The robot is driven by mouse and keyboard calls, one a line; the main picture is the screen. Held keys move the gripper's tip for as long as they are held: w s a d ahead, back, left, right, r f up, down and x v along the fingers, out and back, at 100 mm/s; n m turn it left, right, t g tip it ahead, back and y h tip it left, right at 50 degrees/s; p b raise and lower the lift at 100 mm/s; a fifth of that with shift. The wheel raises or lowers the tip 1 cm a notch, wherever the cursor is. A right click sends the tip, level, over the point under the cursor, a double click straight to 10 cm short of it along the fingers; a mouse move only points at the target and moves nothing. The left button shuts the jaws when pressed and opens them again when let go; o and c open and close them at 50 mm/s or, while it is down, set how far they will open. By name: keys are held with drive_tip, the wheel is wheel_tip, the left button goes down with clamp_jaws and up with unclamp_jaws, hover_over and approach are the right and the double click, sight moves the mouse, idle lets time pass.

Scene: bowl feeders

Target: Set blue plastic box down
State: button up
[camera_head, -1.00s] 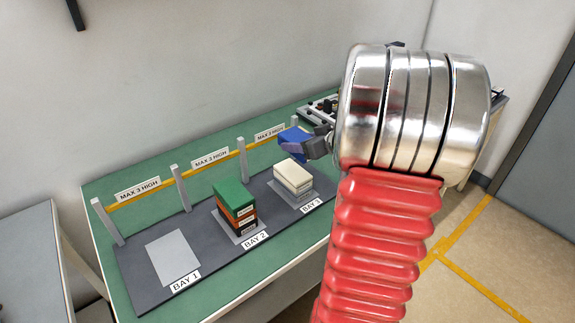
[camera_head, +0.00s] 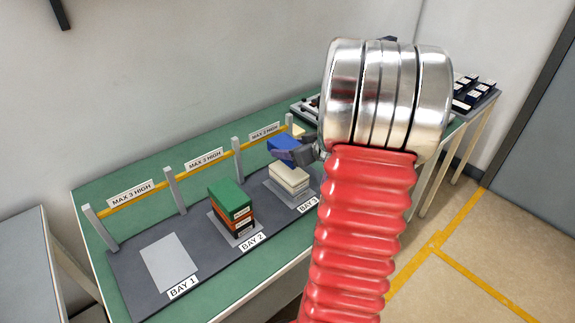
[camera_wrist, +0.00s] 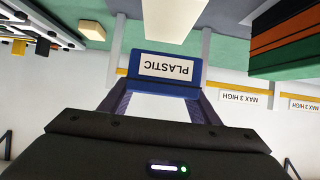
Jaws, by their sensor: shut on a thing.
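The blue plastic box (camera_head: 284,149) is held in the air just above the cream stack (camera_head: 288,177) at BAY 3 in the head view. A small gap seems to show between box and stack. My gripper (camera_head: 303,151) is shut on the box from the right. In the wrist view, which is upside down, the box (camera_wrist: 166,68) sits between my fingers with its PLASTIC label facing me. The cream stack (camera_wrist: 175,15) also shows there at the top edge. My arm's metal wrist hides part of BAY 3's right side.
A stack of green, orange and black boxes (camera_head: 231,205) stands at BAY 2. The BAY 1 pad (camera_head: 169,262) is empty. Grey posts (camera_head: 175,190) with a yellow rail (camera_head: 222,167) run behind the bays. A cream box (camera_wrist: 92,30) lies on the green table beyond.

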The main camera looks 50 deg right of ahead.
sight(289, 170)
drive_tip(key=shift+f, duration=1)
drive_tip(key=shift+f, duration=1.9)
drive_tip(key=o, duration=1.2)
drive_tip(key=shift+f, duration=0.1)
